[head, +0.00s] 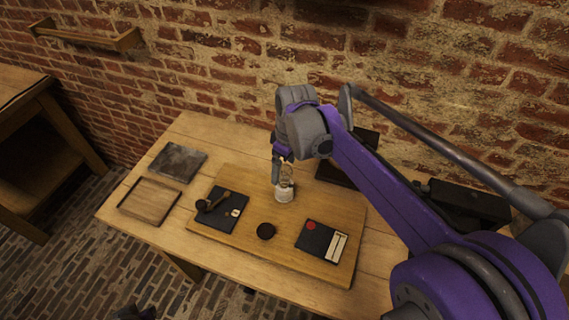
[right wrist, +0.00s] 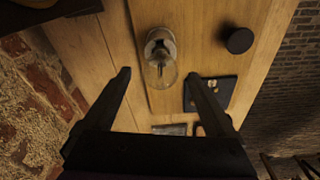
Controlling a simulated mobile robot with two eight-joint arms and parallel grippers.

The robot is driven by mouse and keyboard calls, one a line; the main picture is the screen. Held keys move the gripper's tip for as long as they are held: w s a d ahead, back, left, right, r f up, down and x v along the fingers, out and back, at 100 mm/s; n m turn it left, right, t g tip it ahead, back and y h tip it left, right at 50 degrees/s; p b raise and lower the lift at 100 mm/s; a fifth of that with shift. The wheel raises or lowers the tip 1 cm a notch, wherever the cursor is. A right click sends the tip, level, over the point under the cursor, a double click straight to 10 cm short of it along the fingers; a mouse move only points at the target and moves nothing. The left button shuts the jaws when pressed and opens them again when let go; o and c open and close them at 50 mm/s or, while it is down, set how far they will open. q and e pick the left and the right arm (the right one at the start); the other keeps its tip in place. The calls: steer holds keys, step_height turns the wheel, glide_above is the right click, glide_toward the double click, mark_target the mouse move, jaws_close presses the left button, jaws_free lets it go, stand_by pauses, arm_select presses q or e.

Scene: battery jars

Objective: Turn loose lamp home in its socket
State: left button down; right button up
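The lamp (head: 285,188), a clear glass bulb on a pale round base, stands on the wooden board (head: 262,276). In the right wrist view the glass bulb (right wrist: 162,72) shows a dark part inside. How far it sits in its socket cannot be told. My right gripper (head: 284,161) is directly above the lamp, pointing down. Its two fingers (right wrist: 157,76) are open, one on each side of the bulb's near end, with gaps and no visible contact. A dark shape at the head view's bottom edge (head: 134,313) may be my left gripper; its fingers cannot be made out.
A black round piece (head: 266,231) lies in front of the lamp. A dark mat (head: 222,222) with small tools is left, a black panel (head: 314,238) with a red disc right. An empty wooden tray (head: 150,201) and grey plate (head: 177,162) lie farther left. A brick wall stands behind.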

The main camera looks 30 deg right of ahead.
jaws_close()
steer(key=m, duration=0.4)
steer(key=shift+m+h, duration=0.3)
steer(key=shift+m, duration=0.9)
steer(key=m, duration=0.3)
steer(key=shift+p, duration=0.3)
steer(key=m, duration=0.3)
steer(key=shift+h, duration=0.4)
steer(key=shift+m, duration=0.3)
steer(key=shift+m, duration=0.3)
steer(key=m, duration=0.4)
steer(key=shift+m+g, duration=0.3)
steer(key=shift+m, duration=0.1)
